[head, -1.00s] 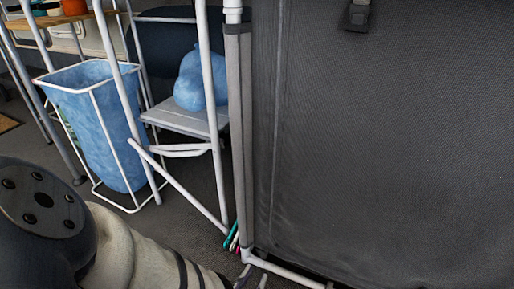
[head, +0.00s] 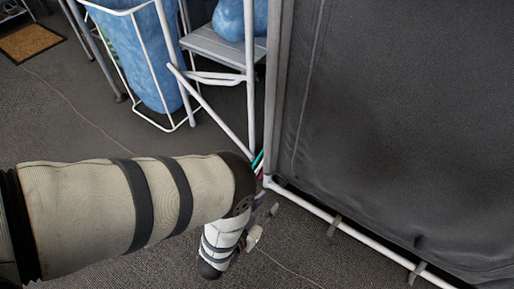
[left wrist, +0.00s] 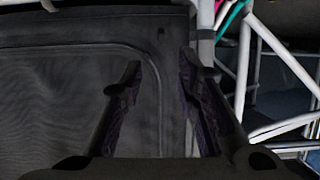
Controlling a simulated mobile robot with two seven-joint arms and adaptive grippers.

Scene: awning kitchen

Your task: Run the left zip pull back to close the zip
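The dark grey fabric panel (head: 400,130) fills the right of the head view, with a seam line near its left edge. In the left wrist view the fabric (left wrist: 60,95) shows a curved seam or zip line (left wrist: 75,45) that bends round a corner. A small dark spot (left wrist: 162,32) lies near that corner; I cannot tell whether it is the zip pull. My left gripper (left wrist: 160,68) is open and empty, its fingers on either side of the curved line. In the head view the left gripper (head: 263,214) is small and partly hidden by my arm, near the panel's lower left corner. My right gripper is out of view.
A white tube frame (head: 350,237) runs along the panel's lower edge. A grey folding step (head: 222,48) with a blue bag (head: 240,18) and a blue bin bag (head: 140,60) in a white stand are behind my left arm.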

